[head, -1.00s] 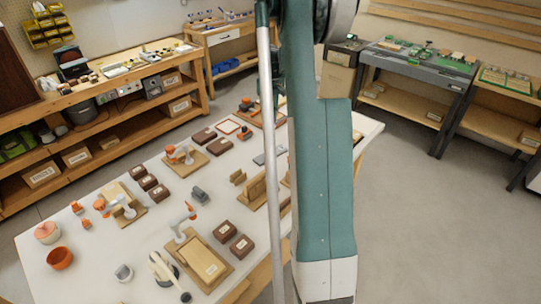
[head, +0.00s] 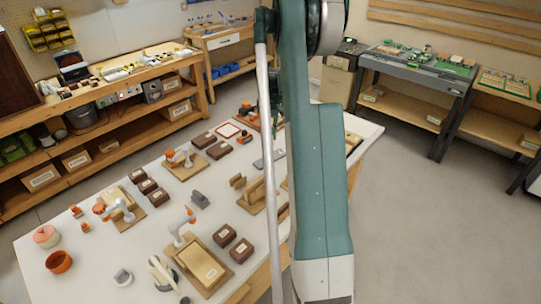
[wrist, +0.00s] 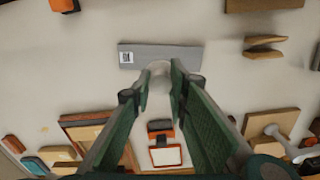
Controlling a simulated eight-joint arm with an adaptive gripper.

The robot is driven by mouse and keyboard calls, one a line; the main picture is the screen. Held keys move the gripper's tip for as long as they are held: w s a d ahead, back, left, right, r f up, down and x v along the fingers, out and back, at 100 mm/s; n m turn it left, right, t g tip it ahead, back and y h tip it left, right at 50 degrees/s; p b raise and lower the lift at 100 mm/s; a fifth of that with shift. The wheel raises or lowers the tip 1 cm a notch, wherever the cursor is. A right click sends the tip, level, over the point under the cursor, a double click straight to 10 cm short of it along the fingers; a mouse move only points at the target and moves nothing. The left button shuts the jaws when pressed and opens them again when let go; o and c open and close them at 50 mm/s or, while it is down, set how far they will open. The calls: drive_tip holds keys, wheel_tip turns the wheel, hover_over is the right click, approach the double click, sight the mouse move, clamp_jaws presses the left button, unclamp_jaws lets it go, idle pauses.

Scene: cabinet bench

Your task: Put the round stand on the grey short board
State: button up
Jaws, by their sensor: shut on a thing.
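My gripper (wrist: 160,78) shows in the wrist view, its two green fingers closed on a pale, whitish round stand (wrist: 160,68). Much of the stand is hidden between the fingers. The grey short board (wrist: 185,54), with a small printed label at its left end, lies flat on the white table. In the picture the stand's far edge overlaps the board's near edge; I cannot tell whether they touch. In the head view the grey board (head: 266,161) shows partly behind my arm.
An orange-framed white panel (wrist: 165,156) lies below the board in the wrist view. Wooden angled pieces (wrist: 264,46) lie to its right. In the head view, dark brown boxes (head: 218,150) and small orange-and-white arms on wooden boards (head: 183,167) stand to the left.

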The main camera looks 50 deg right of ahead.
drive_tip(key=shift+f+b, duration=0.3)
drive_tip(key=shift+f, duration=2.45)
drive_tip(key=shift+f, duration=1.85)
drive_tip(key=shift+f+b, duration=0.1)
drive_tip(key=shift+b, duration=0.2)
drive_tip(key=shift+o, duration=1.2)
drive_tip(key=shift+f, duration=0.1)
drive_tip(key=o, duration=0.4)
drive_tip(key=shift+o, duration=0.2)
drive_tip(key=shift+r, duration=0.2)
wheel_tip(320, 180, up, 12)
drive_tip(key=shift+p, duration=0.75)
